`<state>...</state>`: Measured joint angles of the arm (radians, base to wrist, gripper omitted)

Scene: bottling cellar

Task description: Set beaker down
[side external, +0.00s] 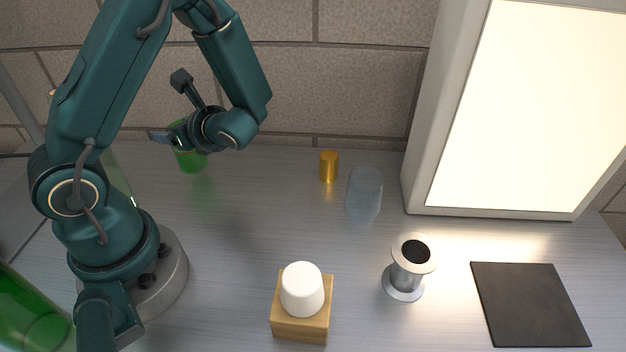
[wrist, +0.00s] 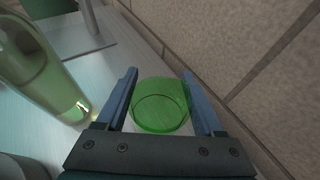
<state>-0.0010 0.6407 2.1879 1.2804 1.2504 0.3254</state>
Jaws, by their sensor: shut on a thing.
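The beaker (side external: 192,160) is a green see-through vessel near the back wall, left of centre in the side view. In the wrist view the beaker (wrist: 160,108) shows as a green round shape between the two blue fingers. My gripper (wrist: 159,76) is shut on it, one finger on each side. In the side view my gripper (side external: 172,137) is partly hidden behind my wrist, and the beaker's upper part is partly covered. A faint green tint lies on the table below the beaker. I cannot tell whether its base touches the table.
An amber cylinder (side external: 329,167), a clear glass (side external: 363,196), a metal spool (side external: 409,268), a white cup (side external: 302,289) on a wooden block (side external: 299,326), a dark mat (side external: 529,304) and a light panel (side external: 530,110) stand to the right. A greenish bottle (wrist: 48,75) is near my gripper.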

